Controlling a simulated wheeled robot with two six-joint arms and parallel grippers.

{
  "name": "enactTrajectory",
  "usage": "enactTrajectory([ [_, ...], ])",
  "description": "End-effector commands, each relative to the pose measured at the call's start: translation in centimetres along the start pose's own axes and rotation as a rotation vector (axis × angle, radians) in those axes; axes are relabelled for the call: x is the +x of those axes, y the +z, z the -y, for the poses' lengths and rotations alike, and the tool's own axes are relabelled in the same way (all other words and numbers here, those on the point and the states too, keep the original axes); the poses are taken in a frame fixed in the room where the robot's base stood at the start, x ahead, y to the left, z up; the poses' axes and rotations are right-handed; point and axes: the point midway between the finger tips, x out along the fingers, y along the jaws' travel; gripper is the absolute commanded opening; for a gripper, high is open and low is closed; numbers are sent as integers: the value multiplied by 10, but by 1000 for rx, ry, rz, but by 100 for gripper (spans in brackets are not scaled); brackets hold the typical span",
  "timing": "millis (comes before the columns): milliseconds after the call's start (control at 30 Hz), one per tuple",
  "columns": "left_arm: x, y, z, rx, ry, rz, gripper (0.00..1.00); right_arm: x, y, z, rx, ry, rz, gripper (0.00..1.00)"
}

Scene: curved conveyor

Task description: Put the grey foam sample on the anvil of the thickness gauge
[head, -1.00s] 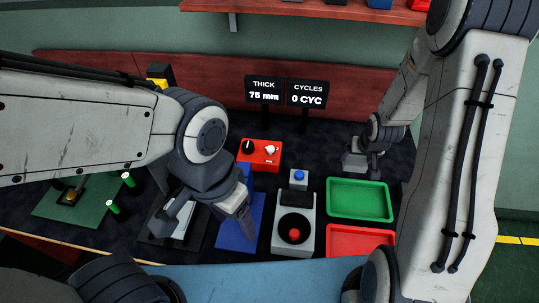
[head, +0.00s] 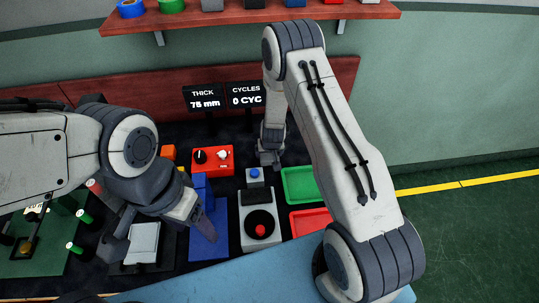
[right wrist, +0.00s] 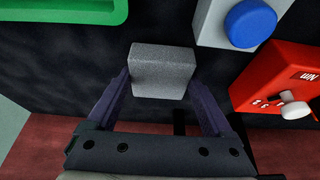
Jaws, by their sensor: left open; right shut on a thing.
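The grey foam sample (right wrist: 162,72) is a speckled block between the fingers of my right gripper (right wrist: 160,88). In the head view my right gripper (head: 269,158) is behind the grey device and left of the green tray. My left gripper (head: 160,236) is open, its fingers spread over the front left of the bench. One finger is over a blue stand (head: 204,246) with an upright blue part. I cannot tell for certain which device is the thickness gauge, and no anvil is clearly seen. A display (head: 205,97) reads THICK 75 mm.
A grey device (head: 249,236) has a black disc, a red knob and a blue button. A red control box (head: 226,165), a green tray (head: 299,172) and a red tray (head: 308,221) stand nearby. A pale block (head: 143,240) lies on a black base at left.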

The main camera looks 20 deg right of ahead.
Motion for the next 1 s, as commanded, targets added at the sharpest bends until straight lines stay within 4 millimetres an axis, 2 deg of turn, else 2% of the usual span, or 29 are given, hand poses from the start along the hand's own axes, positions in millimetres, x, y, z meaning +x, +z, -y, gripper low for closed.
enactTrajectory([
  [133,-3,0,0,0,0,0,68,14,6,-1,1,1,0,26],
  [533,2,0,0,0,0,0,68,20,8,-1,1,0,-2,26],
  [567,0,0,0,0,0,0,68,19,7,-1,1,0,-2,97],
  [600,0,0,0,0,0,0,68,18,7,-1,1,0,-2,100],
  [833,-2,0,0,0,0,0,68,17,6,-1,1,0,-2,100],
  [900,-6,0,0,0,0,0,68,13,4,-1,1,0,-2,100],
  [1000,-1,0,0,0,0,0,68,2,4,0,1,-1,-4,100],
])
